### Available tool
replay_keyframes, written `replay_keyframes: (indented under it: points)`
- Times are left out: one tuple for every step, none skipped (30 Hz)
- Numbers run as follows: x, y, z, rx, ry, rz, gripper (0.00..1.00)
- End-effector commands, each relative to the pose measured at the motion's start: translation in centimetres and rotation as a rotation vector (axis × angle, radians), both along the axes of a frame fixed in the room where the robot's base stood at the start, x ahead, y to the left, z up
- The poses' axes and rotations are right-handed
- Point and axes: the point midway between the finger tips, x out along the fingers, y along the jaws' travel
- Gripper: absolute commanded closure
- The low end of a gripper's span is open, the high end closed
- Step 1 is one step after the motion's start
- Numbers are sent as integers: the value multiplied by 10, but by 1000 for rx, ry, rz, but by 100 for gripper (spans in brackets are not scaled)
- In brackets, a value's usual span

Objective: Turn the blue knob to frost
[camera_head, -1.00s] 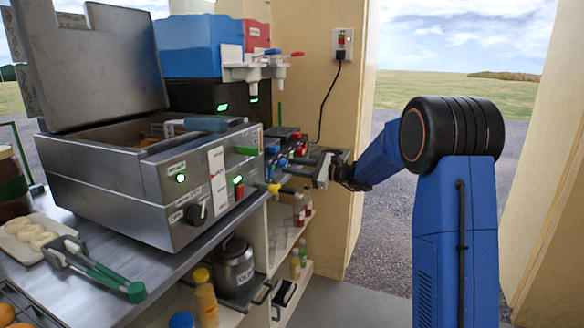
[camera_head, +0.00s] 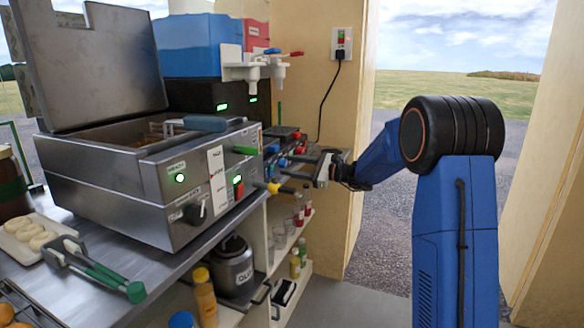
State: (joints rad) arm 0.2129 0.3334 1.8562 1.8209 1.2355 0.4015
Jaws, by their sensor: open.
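My gripper (camera_head: 288,181) is at the right end of the counter, with its two dark fingers pointing left. It is open, with nothing seen between the fingers. Small blue parts (camera_head: 283,162) show on the equipment just behind and left of the gripper, among red and dark parts. I cannot tell which of them is the blue knob or how it is set. The frost marking cannot be made out. A yellow-ended handle (camera_head: 273,187) shows just left of the fingertips.
A steel fryer (camera_head: 120,190) with its lid raised fills the left of the counter. A drinks machine (camera_head: 190,46) with taps stands behind it. Green-handled tongs (camera_head: 105,275) lie in front. Shelves with bottles (camera_head: 295,265) are below the gripper.

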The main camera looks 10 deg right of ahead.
Motion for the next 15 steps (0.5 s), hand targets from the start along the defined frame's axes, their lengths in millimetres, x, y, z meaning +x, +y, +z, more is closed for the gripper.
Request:
replay_keyframes:
  points:
    - [-2, -3, 0, 0, 0, -1, 55]
    - [-3, -5, 0, 0, 0, -2, 55]
    - [-5, -9, 0, 0, 0, -3, 55]
    - [-7, -12, 0, 0, 0, -4, 55]
    - [-10, -15, 0, 0, 0, -4, 55]
    - [-14, -21, 0, 0, 1, -4, 55]
    - [-17, -25, 0, 1, 0, -3, 55]
    - [-20, -30, 0, 0, 0, -4, 55]
    - [-25, -36, 0, 0, 0, -4, 55]
    - [-28, -42, 0, 0, 0, -4, 55]
    - [-32, -47, 0, 0, 0, -4, 55]
    - [-37, -53, 0, 0, 0, -4, 55]
    - [-40, -58, 0, 0, 0, -4, 55]
    - [-44, -63, 0, 0, 0, -4, 55]
    - [-49, -69, 0, 0, 0, -4, 55]
